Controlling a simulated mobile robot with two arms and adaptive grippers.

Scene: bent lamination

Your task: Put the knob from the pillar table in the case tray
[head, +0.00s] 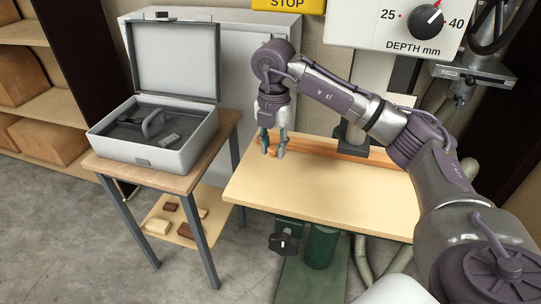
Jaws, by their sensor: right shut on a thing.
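My right gripper (273,152) points down over the far left part of the wooden pillar table (320,196). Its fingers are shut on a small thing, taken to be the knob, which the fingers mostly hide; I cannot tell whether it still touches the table. The open grey case (172,157) stands on a small side table to the left, lid up. Its dark case tray (127,134) shows a handle-like piece and a small light plate. My left gripper is not in view.
A wooden fence (315,149) runs along the back of the pillar table. The side table (181,184) has a lower shelf with several small blocks. A black clamp knob (283,243) sits below the pillar table's front edge. A gap separates the tables.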

